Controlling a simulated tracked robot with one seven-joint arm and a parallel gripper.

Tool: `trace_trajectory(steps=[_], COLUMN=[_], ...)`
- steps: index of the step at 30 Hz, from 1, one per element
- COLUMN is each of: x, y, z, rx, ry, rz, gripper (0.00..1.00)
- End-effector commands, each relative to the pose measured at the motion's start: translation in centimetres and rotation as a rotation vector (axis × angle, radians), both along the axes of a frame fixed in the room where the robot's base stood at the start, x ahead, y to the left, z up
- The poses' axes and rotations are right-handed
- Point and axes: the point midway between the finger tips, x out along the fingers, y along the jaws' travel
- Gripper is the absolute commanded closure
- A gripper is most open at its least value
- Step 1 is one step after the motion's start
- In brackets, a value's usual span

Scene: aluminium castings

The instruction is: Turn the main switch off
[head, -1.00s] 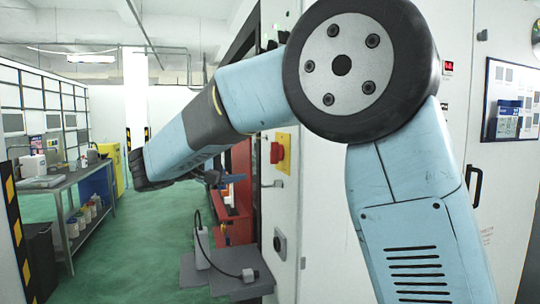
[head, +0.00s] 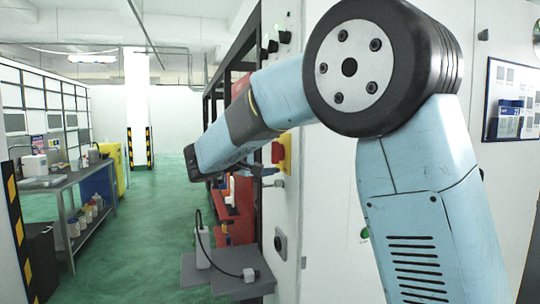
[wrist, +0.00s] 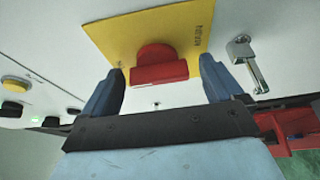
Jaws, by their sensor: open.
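The main switch is a red rotary handle (wrist: 159,66) on a yellow plate (wrist: 190,30), mounted on a pale cabinet face. In the head view the red handle (head: 276,152) shows just beyond my forearm, with the yellow plate (head: 287,145) behind it. My gripper (wrist: 163,80) is open in the wrist view, with one blue finger on each side of the red handle. I see a gap on both sides, and whether the fingers touch the cabinet is unclear. In the head view my gripper (head: 266,170) is small and partly hidden beside the switch.
A metal latch handle (wrist: 248,66) sticks out right of the switch in the wrist view. Push buttons (wrist: 15,85) sit at the left. In the head view a grey shelf (head: 228,272) with a cabled device juts out below. The green aisle at left is clear.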

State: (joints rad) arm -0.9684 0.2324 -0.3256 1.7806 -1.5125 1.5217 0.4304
Motion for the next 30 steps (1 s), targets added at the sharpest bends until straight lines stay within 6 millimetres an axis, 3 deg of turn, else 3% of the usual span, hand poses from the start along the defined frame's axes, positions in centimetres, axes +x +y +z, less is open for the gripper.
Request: trace_trajectory(steps=[3,20,30], x=[-0.01,-0.04,-0.05], y=[0.01,0.06,0.08], z=[0.0,-0.09,-0.15], rx=[0.0,0.0,-0.013], ry=[0.0,0.001,0.051], rz=[0.0,0.0,0.0], gripper=[0.08,0.62,0.62])
